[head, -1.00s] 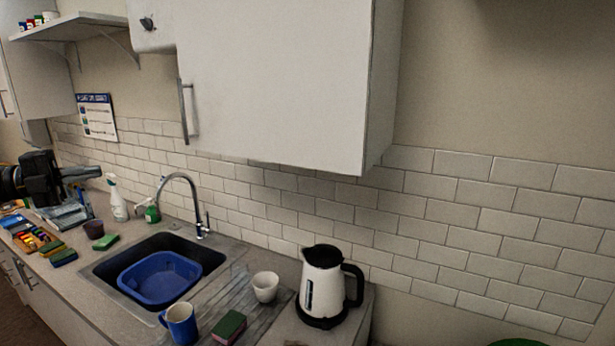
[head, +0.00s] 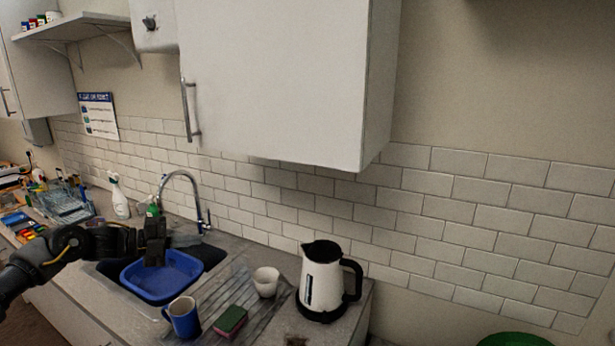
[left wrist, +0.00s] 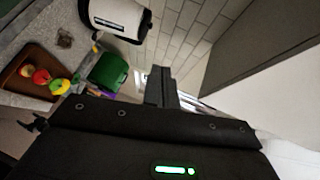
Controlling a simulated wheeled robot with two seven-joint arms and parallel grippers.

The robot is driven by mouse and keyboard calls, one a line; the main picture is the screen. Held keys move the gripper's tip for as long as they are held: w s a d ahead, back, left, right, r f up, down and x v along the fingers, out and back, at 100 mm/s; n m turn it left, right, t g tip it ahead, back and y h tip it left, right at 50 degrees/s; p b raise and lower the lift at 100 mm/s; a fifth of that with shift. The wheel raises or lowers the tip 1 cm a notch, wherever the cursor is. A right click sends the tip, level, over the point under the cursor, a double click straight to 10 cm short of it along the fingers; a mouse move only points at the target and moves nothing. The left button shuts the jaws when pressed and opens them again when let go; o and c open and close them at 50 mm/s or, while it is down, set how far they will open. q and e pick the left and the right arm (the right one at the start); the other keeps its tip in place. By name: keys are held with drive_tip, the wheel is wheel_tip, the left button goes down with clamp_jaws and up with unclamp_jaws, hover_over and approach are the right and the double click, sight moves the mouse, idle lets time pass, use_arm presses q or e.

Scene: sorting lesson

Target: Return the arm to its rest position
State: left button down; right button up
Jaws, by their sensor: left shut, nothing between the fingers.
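My left arm (head: 65,250) comes in from the left in the head view. My left gripper (head: 186,240) is above the sink's blue basin (head: 160,289), its fingers pointing right, shut with nothing between them. In the left wrist view the closed fingers (left wrist: 160,86) stand upright in the middle, with the kettle (left wrist: 115,16) beyond them to the upper left. My right gripper is not in view.
A tap (head: 197,205) rises just behind my gripper. A blue mug (head: 182,318), a white cup (head: 266,282), a sponge (head: 230,320) and the kettle (head: 322,282) stand right of the sink. A wall cupboard (head: 275,75) hangs above.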

use_arm(q)
drive_tip(key=s+d+f+n+t+y, duration=0.2)
drive_tip(key=s+d+f+n, duration=0.25)
drive_tip(key=d+f, duration=0.5)
drive_tip(key=s+d+f+n+t+y, duration=0.15)
drive_tip(key=s+d+f+n, duration=0.3)
drive_tip(key=d+f, duration=0.45)
drive_tip(key=s+a+f+n+g+y, duration=0.25)
drive_tip(key=s+a+f+n, duration=0.3)
drive_tip(key=s, duration=0.65)
drive_tip(key=s+a+f+n+g+y, duration=0.2)
drive_tip(key=s+a+f+n+y, duration=0.35)
drive_tip(key=s, duration=0.75)
drive_tip(key=s+a+f+n+g+y, duration=0.25)
drive_tip(key=s+n, duration=0.45)
drive_tip(key=s, duration=0.5)
wheel_tip(320, 180, down, 34)
drive_tip(key=s+g+b, duration=0.2)
drive_tip(key=b, duration=0.4)
drive_tip(key=s+a+f+b, duration=0.2)
drive_tip(key=s+f+b, duration=0.2)
drive_tip(key=s+f, duration=1.1)
wheel_tip(320, 180, down, 3)
drive_tip(key=shift+s+a+r+g, duration=0.2)
drive_tip(key=shift+s+a+g, duration=0.15)
drive_tip(key=shift+a, duration=0.05)
